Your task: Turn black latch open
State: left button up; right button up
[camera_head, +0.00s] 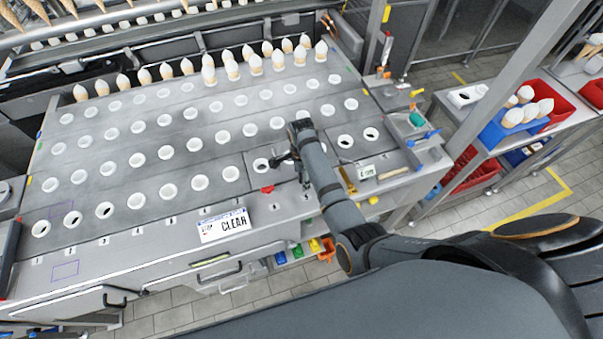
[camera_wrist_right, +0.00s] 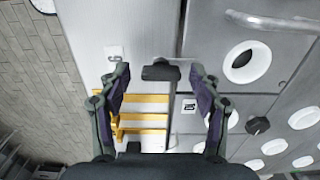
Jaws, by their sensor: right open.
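The black latch (camera_wrist_right: 160,73) shows in the right wrist view as a short dark handle on a pale metal strip beside a grey panel. My right gripper (camera_wrist_right: 159,69) is open, with one fingertip on each side of the latch and a visible gap to both. I cannot tell how far the fingertips are above it. In the head view my right gripper (camera_head: 288,161) is over the right front part of the grey table, partly hidden by my own arm, and I cannot make out the latch there. My left gripper is not in view.
The grey table (camera_head: 75,235) has rows of white-rimmed holes, with several cones (camera_head: 208,72) along the back. A CLEAR sign (camera_head: 224,225) and a red latch (camera_head: 267,189) are near the front edge. A blue bin (camera_head: 508,128) stands on a right-hand shelf. Yellow bars (camera_wrist_right: 143,121) lie beside the latch.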

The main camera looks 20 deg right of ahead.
jog(key=c, duration=1.1)
jog(key=shift+c, duration=0.2)
jog(key=shift+w+n, duration=0.1)
jog(key=shift+n, duration=1.2)
jog(key=n, duration=0.9)
jog(key=shift+n, duration=0.4)
jog(key=n, duration=0.4)
jog(key=shift+n, duration=0.3)
